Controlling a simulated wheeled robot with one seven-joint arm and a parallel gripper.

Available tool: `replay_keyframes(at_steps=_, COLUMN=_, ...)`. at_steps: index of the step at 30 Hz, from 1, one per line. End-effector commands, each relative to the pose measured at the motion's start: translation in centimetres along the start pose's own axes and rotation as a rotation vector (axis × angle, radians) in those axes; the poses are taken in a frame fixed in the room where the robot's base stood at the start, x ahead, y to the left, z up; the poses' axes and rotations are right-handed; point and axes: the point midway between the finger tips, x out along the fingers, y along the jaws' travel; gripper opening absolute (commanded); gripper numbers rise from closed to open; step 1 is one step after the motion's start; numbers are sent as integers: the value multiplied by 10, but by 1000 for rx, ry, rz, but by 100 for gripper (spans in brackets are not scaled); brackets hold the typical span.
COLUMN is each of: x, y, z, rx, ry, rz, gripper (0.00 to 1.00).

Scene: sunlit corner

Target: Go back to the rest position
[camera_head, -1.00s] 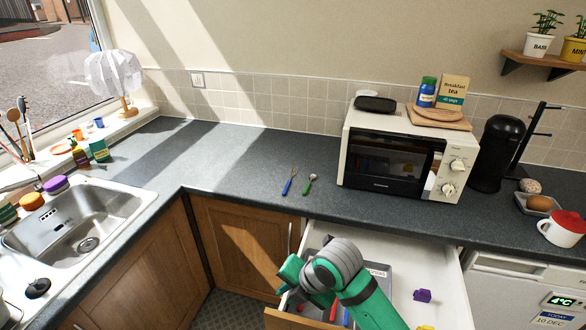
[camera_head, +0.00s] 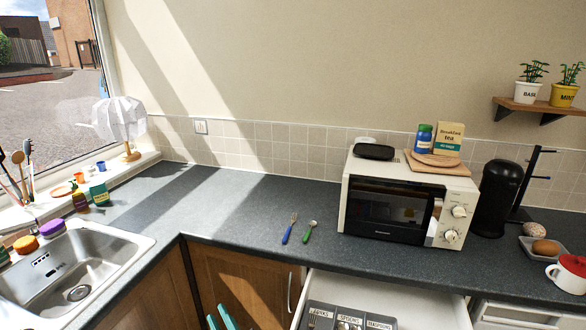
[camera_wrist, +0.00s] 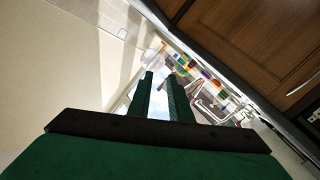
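My gripper (camera_head: 219,317) shows only as two green fingertips at the bottom edge of the head view, in front of the wooden cupboard door and left of the open drawer. In the wrist view my gripper (camera_wrist: 159,86) has its two dark green fingers apart, with nothing held between them. Past the fingers the wrist view shows the sink area and window side, tilted. The rest of my arm is out of the head view.
The drawer (camera_head: 430,303) is open, with a grey labelled cutlery tray (camera_head: 380,321) inside. A blue-handled fork (camera_head: 288,231) and green-handled spoon (camera_head: 308,233) lie on the counter (camera_head: 235,205). A microwave (camera_head: 388,208) stands right, a sink (camera_head: 110,250) left.

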Motion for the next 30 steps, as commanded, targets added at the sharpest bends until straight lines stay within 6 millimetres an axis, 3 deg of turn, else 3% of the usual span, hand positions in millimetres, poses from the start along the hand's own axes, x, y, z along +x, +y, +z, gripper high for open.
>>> replay_keyframes(at_steps=8, x=-46, y=-32, z=43, rx=327, ry=-70, rz=194, gripper=18)
replay_keyframes(at_steps=14, x=-97, y=-61, z=78, rx=496, ry=-140, rz=320, gripper=18)
replay_keyframes(at_steps=21, x=-175, y=-96, z=114, rx=618, ry=-227, rz=445, gripper=18)
replay_keyframes(at_steps=30, x=-286, y=-127, z=131, rx=658, ry=-308, rz=535, gripper=18)
